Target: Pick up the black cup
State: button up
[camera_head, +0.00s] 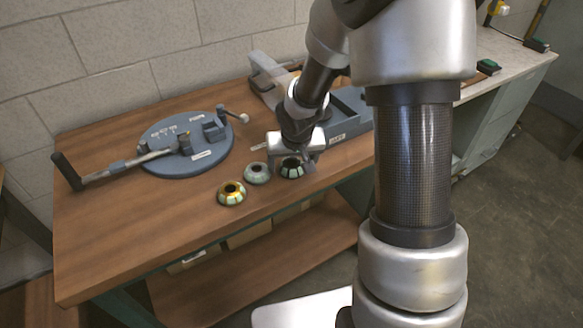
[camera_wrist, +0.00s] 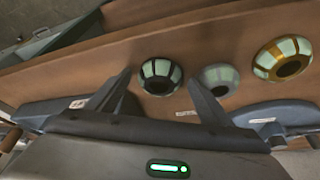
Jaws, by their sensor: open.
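The black cup (camera_head: 291,169) is a small round piece with pale green panels, on the wooden table near its front edge. It is the rightmost of three similar cups in the head view. My gripper (camera_head: 292,159) is just above and behind it, pointing down. In the wrist view, my gripper (camera_wrist: 159,81) has its two fingers spread, with nothing held. The black cup (camera_wrist: 161,76) shows in the gap between the fingertips, which look apart from it. The exact height of the fingers above the cup is hard to tell.
A grey-green cup (camera_head: 257,173) stands close left of the black cup, and a gold cup (camera_head: 231,193) farther left. A round blue-grey base (camera_head: 187,148) with a lever arm lies at the back left. Blue-grey parts (camera_head: 350,107) stand behind my gripper. The table's front left (camera_head: 130,240) is clear.

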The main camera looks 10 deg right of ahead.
jog(key=shift+c, duration=0.3)
jog(key=c, duration=1.1)
